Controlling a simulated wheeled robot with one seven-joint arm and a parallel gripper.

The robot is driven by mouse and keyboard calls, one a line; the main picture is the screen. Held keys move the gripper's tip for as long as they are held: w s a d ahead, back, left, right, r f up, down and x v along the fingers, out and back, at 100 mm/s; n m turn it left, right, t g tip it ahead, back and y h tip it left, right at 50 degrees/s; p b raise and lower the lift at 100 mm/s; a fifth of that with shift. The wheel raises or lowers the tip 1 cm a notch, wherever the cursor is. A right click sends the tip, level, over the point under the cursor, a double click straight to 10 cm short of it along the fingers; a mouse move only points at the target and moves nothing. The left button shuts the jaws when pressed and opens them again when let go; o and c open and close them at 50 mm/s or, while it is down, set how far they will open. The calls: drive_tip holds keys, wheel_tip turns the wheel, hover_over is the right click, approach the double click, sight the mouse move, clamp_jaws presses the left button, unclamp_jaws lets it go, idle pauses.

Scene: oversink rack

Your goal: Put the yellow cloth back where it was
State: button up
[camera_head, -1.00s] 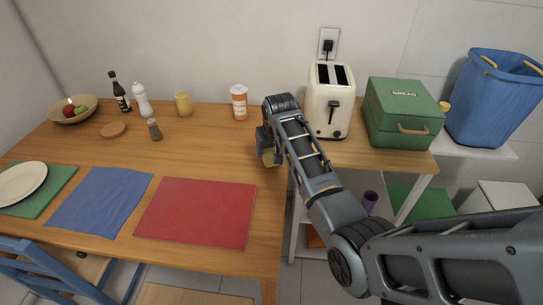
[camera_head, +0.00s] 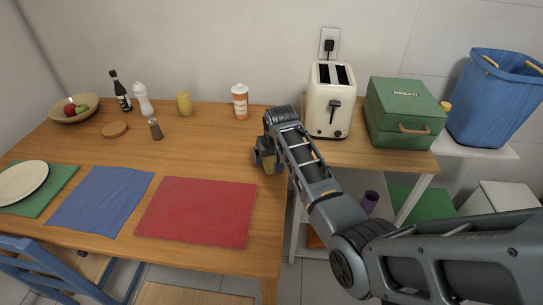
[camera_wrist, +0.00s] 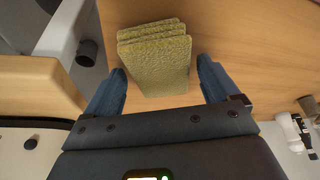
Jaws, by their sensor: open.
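The yellow cloth (camera_wrist: 155,60) looks like a thick folded stack in the wrist view. It lies by the wooden table's (camera_head: 215,150) right end; in the head view my gripper mostly hides it. My gripper (camera_wrist: 161,72) is open, with one blue-grey finger on each side of the cloth's near part. A small gap shows beside the right finger; contact at the left finger is hard to tell. In the head view my gripper (camera_head: 267,160) is low at the table's right edge, left of the cream toaster.
The cream toaster (camera_head: 331,100) and green bread box (camera_head: 402,110) stand on a side counter to the right. A red placemat (camera_head: 197,210) lies in front. An orange-white bottle (camera_head: 240,103) stands behind. The table's middle is clear.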

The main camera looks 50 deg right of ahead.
drive_tip(key=shift+r, duration=0.1)
